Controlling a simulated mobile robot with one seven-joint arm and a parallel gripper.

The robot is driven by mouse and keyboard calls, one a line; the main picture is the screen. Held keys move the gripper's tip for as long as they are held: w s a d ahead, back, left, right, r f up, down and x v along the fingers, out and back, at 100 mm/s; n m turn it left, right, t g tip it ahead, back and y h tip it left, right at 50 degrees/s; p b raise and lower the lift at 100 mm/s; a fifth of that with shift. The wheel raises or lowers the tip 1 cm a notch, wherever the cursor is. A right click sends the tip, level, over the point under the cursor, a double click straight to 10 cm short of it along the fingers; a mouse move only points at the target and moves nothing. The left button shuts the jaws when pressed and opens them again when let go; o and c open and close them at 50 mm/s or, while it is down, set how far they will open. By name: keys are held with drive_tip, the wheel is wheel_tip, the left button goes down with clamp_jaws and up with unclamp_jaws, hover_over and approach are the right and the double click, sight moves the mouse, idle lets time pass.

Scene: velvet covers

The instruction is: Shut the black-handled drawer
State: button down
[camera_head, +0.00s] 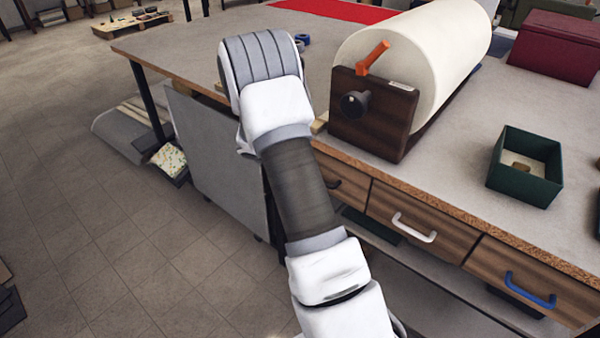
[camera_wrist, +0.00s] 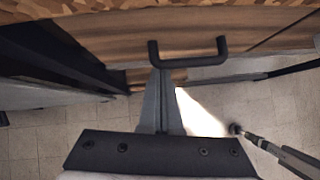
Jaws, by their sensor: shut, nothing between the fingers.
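The black-handled drawer has a brown wooden front, seen in the wrist view (camera_wrist: 115,40); its black bar handle (camera_wrist: 188,60) shows near the top middle. In the head view my arm hides the gripper.
A drawer with a white handle (camera_head: 414,228) and one with a blue handle (camera_head: 530,290) sit to the right under the workbench (camera_head: 450,145). On the bench stand a large cream roll (camera_head: 425,50) in a dark wooden holder, a green box (camera_head: 525,165) and a dark red box (camera_head: 557,47).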

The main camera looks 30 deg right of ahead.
drive_tip(key=a+f+p+v, duration=0.1)
drive_tip(key=p+v, duration=0.1)
drive_tip(key=v, duration=1.1)
drive_tip(key=shift+a+f+p, duration=0.2)
drive_tip(key=shift+a+p, duration=0.15)
drive_tip(key=shift+p, duration=0.05)
drive_tip(key=s+a+r+m+y+p, duration=0.1)
drive_tip(key=s+a+r+m+p, duration=0.2)
drive_tip(key=r, duration=0.4)
drive_tip(key=s+a+r+m+t+y, duration=0.1)
drive_tip(key=s+r+m, duration=0.25)
drive_tip(key=r, duration=0.25)
drive_tip(key=s+a+r+m+y+p, duration=0.1)
drive_tip(key=s+a+r+m+p, duration=0.2)
drive_tip(key=r, duration=0.4)
drive_tip(key=s+a+r+m+t+y+p, duration=0.1)
drive_tip(key=s+a+r+m, duration=0.3)
drive_tip(key=s, duration=0.5)
drive_tip(key=s+a+r+m+t+y+p, duration=0.2)
drive_tip(key=s+r+m, duration=0.4)
drive_tip(key=s, duration=0.3)
drive_tip(key=a+r+y+p, duration=0.1)
drive_tip(key=a, duration=0.1)
drive_tip(key=shift+s+a+r+t+y, duration=0.2)
drive_tip(key=shift+a+t+y, duration=0.1)
drive_tip(key=shift+a+y, duration=0.1)
drive_tip(key=shift+d, duration=0.2)
